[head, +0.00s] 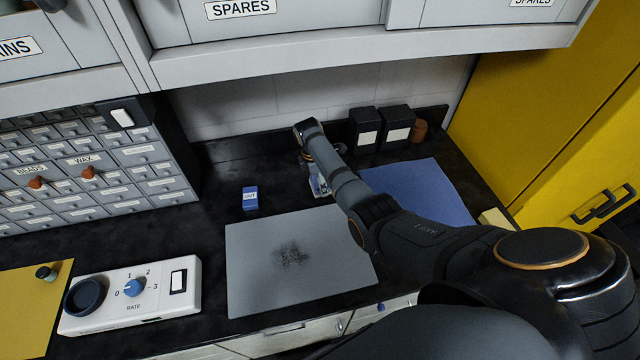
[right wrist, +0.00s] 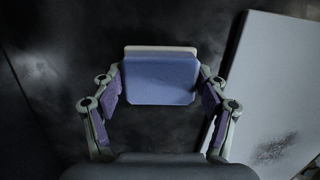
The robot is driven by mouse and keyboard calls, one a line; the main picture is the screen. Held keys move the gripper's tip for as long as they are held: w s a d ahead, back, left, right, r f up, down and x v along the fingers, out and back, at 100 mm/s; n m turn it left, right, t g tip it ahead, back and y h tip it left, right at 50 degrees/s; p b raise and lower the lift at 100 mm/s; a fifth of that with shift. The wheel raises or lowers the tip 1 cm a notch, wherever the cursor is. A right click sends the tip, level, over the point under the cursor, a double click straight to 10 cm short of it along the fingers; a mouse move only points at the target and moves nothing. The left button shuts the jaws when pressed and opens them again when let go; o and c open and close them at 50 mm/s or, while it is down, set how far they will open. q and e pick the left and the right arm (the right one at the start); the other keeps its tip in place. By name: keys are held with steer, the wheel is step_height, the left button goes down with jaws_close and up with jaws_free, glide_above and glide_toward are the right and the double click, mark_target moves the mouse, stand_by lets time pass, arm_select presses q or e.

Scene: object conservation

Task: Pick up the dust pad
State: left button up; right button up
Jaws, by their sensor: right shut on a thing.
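My right gripper (head: 318,182) reaches past the back edge of the grey board, low over the black counter. In the right wrist view the right gripper (right wrist: 160,85) is shut on a blue pad (right wrist: 160,82) with a pale layer along its far edge. One finger presses each side of it. I take it to be the dust pad; in the head view the forearm and fingers hide much of it. My left gripper is not in view.
A grey board (head: 250,270) with a dark smudge lies in front. A small labelled blue block (head: 250,198) stands to the left. A blue mat (head: 425,190), dark boxes (head: 397,128) and a white dial unit (head: 130,295) are around. Cabinets (head: 300,55) overhang the counter.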

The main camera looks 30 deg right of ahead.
steer(key=c, duration=0.4)
steer(key=shift+o, duration=0.2)
steer(key=shift+r, duration=0.5)
step_height(320, 180, up, 2)
steer(key=shift+a+r, duration=0.1)
steer(key=shift+r, duration=0.15)
steer(key=s+a+r+p, duration=0.5)
steer(key=s+a+r, duration=0.3)
steer(key=s, duration=0.3)
steer(key=shift+s+r, duration=0.2)
steer(key=shift+r, duration=0.55)
